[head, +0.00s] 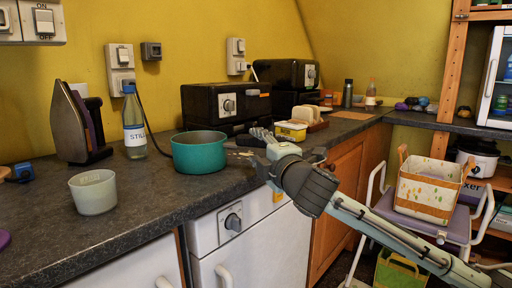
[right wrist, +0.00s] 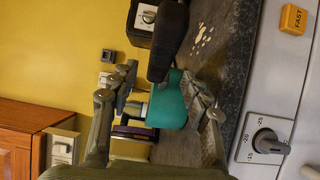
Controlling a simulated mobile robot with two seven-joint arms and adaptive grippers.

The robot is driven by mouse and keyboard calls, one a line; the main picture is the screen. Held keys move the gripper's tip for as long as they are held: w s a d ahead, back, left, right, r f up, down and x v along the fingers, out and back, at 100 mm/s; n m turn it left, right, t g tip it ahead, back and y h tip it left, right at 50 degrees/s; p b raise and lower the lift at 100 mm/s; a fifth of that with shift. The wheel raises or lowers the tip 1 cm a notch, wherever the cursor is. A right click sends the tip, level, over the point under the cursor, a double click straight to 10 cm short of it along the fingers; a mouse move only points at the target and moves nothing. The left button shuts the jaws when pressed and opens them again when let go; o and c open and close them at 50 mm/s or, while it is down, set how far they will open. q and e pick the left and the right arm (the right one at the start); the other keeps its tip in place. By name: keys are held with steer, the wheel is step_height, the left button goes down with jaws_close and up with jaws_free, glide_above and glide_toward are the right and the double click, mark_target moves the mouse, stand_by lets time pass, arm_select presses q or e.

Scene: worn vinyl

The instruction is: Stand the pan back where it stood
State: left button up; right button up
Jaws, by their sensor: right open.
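The pan is a teal pot (head: 199,153) standing upright on the dark worktop, left of my right gripper. In the right wrist view the teal body (right wrist: 167,108) shows between the fingers. Its dark handle (right wrist: 168,40) reaches toward the camera and up the picture. In the head view the handle is mostly hidden near the gripper. My right gripper (head: 262,135) is open, just right of the pan. Its fingers (right wrist: 163,92) stand apart with gaps to the pan; I cannot tell whether either touches the handle. My left gripper is not in view.
A white cup (head: 93,192), a bottle (head: 134,124) and an iron (head: 75,122) stand left of the pan. A black oven (head: 226,104) stands behind. A yellow tub (head: 291,130) sits to the right. Pale marks (head: 240,153) show on the worktop (head: 150,205), whose front is clear.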

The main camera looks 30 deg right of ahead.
steer(key=shift+s+a, duration=0.2)
steer(key=shift+s, duration=1.4)
step_height(320, 180, up, 10)
stand_by(0.4)
